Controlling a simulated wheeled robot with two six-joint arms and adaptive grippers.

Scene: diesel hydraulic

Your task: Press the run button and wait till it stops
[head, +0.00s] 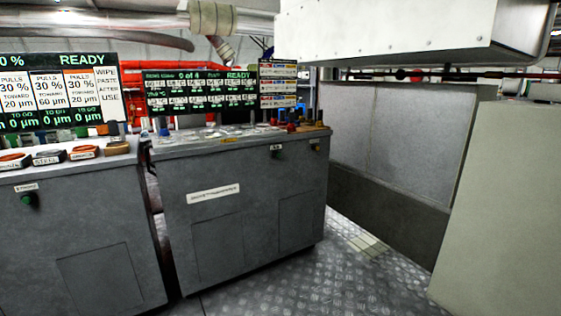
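A round green button (27,199) sits on the front of the left grey cabinet (75,235), under a small white label too small to read surely. Another dark green button (278,155) is high on the front of the middle grey cabinet (255,215), also under a small label. I cannot tell from the labels which is the run button. The left screen (58,92) reads READY, with 30 % figures and 0 µm values. The middle screen (200,90) reads "0 of 4" and READY. Neither of my grippers shows.
A narrow gap separates the cabinets. A large pale box (385,30) hangs at upper right. The patterned metal floor (330,280) is open at front right, beside a pale block (505,220).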

